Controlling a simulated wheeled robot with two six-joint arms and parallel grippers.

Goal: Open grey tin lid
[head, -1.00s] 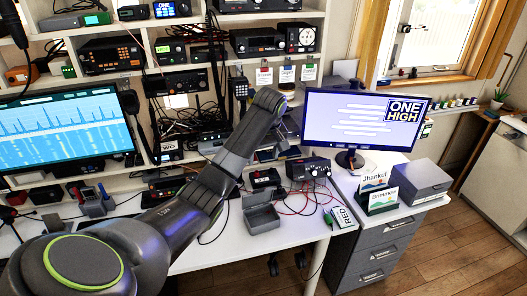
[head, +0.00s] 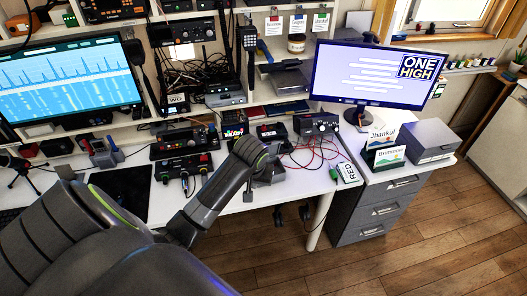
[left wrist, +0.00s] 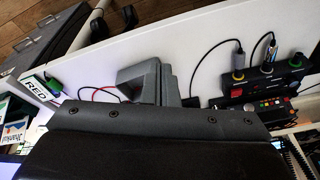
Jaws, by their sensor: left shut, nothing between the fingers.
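In the head view, my left arm covers most of the tin; a grey part (head: 268,176) shows just below the wrist. My left gripper (head: 262,160) is shut and empty, over the tin; its fingertips are mostly hidden, and I cannot tell whether they touch it. The dark gripper body fills the lower left wrist view. My right gripper is not in view.
A black radio (head: 316,124) with red cables stands behind and right of the tin. A RED card (head: 348,173) lies at the desk's right. Other devices (head: 184,166) stand to the left. A larger grey box (head: 431,140) sits on the drawer cabinet.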

